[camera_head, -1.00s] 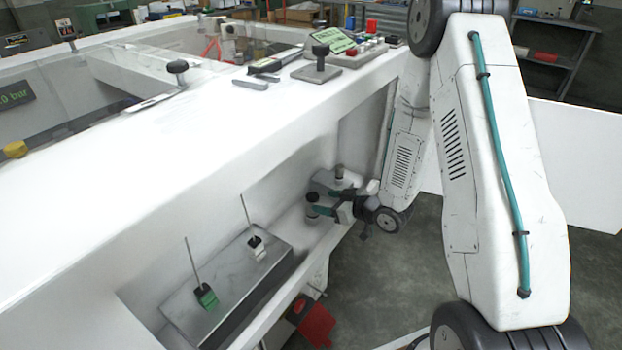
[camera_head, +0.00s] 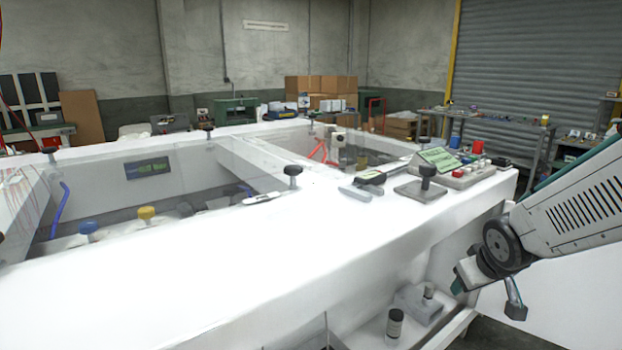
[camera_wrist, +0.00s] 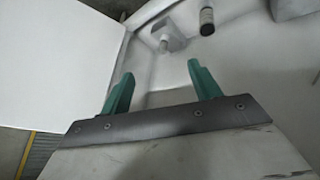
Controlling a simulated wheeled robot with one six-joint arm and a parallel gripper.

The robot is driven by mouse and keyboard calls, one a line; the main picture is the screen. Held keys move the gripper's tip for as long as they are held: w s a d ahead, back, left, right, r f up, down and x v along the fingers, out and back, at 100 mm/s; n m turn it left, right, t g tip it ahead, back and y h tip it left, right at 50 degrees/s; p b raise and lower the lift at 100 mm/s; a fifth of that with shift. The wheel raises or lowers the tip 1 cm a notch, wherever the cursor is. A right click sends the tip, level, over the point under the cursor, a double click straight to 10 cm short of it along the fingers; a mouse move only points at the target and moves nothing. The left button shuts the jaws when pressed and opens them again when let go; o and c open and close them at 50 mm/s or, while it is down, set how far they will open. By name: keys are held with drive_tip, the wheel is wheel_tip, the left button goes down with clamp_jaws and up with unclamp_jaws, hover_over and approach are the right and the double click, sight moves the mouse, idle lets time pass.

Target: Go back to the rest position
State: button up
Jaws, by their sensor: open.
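My gripper (camera_head: 486,288) hangs at the end of my arm at the right of the head view, off the front side of the white glove-box frame (camera_head: 250,260). In the wrist view its two teal fingers (camera_wrist: 160,78) stand apart with nothing between them. Beyond the fingers, a grey block with a knob (camera_wrist: 172,44) and a dark cylinder with a pale band (camera_wrist: 207,22) rest on a pale surface. In the head view the grey block (camera_head: 418,304) and the cylinder (camera_head: 394,326) stand on the low shelf, left of and below the gripper.
A control box (camera_head: 462,174) with red buttons and a knobbed grey plate (camera_head: 425,188) sit on the frame's right top. A white panel (camera_wrist: 62,70) fills the wrist view's left. Workbenches and cardboard boxes (camera_head: 320,88) stand far back.

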drive_tip(key=s+a+r+m+g+y, duration=0.1)
drive_tip(key=s+a+r+g, duration=0.1)
drive_tip(key=s, duration=1)
drive_tip(key=s+a+r+m+g, duration=0.1)
drive_tip(key=s+a+r+g, duration=0.2)
drive_tip(key=s+r, duration=0.4)
drive_tip(key=s+a, duration=0.1)
drive_tip(key=s, duration=0.4)
drive_tip(key=shift+s+a+r+y, duration=0.15)
drive_tip(key=shift+a+r+y, duration=0.1)
drive_tip(key=shift+y, duration=0.15)
